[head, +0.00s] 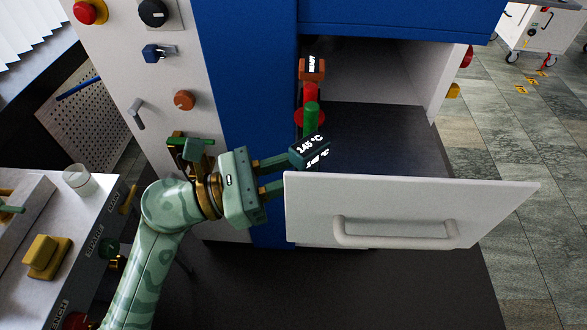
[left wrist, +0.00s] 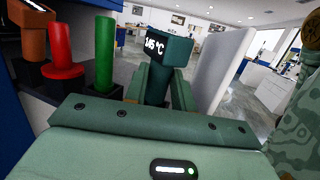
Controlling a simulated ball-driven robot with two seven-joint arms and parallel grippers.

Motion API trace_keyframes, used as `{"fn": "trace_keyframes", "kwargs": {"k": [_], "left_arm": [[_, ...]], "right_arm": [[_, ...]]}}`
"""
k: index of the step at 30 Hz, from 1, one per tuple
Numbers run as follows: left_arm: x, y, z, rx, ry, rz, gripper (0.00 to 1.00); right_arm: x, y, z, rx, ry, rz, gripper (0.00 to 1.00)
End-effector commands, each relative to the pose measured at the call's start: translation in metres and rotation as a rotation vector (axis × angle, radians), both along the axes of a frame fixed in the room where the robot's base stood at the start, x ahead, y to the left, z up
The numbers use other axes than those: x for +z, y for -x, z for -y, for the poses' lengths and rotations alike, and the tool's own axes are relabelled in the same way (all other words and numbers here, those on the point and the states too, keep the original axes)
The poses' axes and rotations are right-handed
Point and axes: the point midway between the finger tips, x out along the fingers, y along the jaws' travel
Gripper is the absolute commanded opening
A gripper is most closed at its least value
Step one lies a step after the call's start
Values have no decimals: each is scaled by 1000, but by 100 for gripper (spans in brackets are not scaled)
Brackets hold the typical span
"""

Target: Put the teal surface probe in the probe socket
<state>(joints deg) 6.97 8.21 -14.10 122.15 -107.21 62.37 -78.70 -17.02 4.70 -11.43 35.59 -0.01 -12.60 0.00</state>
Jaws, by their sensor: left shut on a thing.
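The teal surface probe (head: 308,152) has a dark teal head with a lit display reading about 145 °C. It also shows in the left wrist view (left wrist: 157,58), standing roughly upright between my fingers. My left gripper (head: 284,173) is shut on the probe's body, just behind the white front panel of the open drawer. In the left wrist view the fingers (left wrist: 157,85) flank the probe's stem. The probe's lower end is hidden, so I cannot tell whether it touches anything. I cannot make out the probe socket. My right gripper is not in view.
A green post (head: 311,117), a red piece (head: 308,92) and an orange device with a lit display (head: 312,69) stand in a row beside the probe. The drawer's white front (head: 410,200) lies close to the right. A side bench (head: 80,215) holds a glass and a yellow block.

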Motion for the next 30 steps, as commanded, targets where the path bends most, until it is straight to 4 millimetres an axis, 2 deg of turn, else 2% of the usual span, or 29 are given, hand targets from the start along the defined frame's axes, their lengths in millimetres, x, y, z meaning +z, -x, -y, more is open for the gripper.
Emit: {"fn": "trace_keyframes", "kwargs": {"k": [8,9,11,12,23,26,30], "left_arm": [[-2,0,0,-1,0,1,0],[-3,0,0,0,-1,1,28],[-2,0,0,0,0,1,45],[-1,0,0,0,0,1,47],[-1,0,0,0,0,1,47],[4,0,0,0,0,2,47],[-4,6,-20,2,-6,0,47]], "right_arm": [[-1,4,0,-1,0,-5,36],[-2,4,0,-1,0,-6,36],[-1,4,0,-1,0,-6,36],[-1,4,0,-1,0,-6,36],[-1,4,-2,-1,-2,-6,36],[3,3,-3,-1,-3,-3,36],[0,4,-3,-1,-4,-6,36]]}}
